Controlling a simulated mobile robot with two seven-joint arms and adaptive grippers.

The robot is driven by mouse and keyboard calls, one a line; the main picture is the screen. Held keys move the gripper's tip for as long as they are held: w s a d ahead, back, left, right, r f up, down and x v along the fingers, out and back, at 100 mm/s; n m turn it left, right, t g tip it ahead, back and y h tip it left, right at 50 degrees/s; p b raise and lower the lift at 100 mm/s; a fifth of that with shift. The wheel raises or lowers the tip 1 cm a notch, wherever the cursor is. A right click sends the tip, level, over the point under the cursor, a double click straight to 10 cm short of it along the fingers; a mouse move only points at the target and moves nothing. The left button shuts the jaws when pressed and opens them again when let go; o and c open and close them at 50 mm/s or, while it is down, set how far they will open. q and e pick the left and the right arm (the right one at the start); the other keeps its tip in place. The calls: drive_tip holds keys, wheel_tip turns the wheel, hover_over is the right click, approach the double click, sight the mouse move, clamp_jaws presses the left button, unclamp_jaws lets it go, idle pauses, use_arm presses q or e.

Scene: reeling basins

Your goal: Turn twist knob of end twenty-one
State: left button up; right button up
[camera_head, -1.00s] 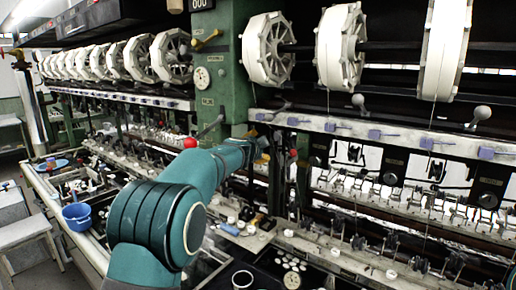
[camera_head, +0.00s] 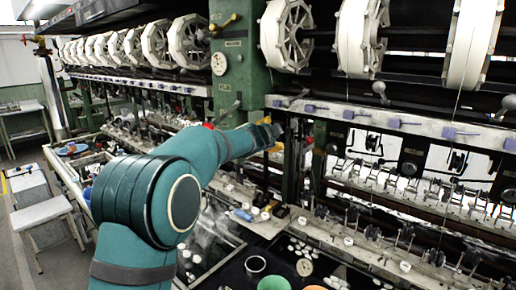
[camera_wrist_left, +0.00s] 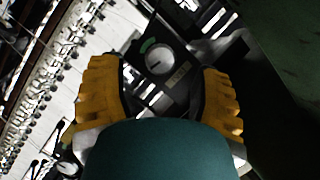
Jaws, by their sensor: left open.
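A round grey twist knob (camera_wrist_left: 157,58) with a pale pointer line sits on a dark box in the left wrist view. A green arc and a small label are beside it; I cannot read an end number. My left gripper (camera_wrist_left: 160,75) is open, with its yellow fingers on either side of the knob in the picture and no visible contact. In the head view the left gripper (camera_head: 272,138) is at the machine front, just right of the green pillar. The knob cannot be made out there. My right gripper is not in view.
The green pillar (camera_head: 238,65) carries a gauge. White reels (camera_head: 287,35) hang above a rail with purple tabs (camera_head: 393,123). Small dark fittings (camera_head: 372,205) line the bench.

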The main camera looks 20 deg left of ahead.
use_arm(q)
drive_tip(key=f+v, duration=0.2)
drive_tip(key=v, duration=0.9)
drive_tip(key=shift+s, duration=0.7)
drive_tip(key=shift+a+f, duration=0.15)
drive_tip(key=shift+f, duration=0.1)
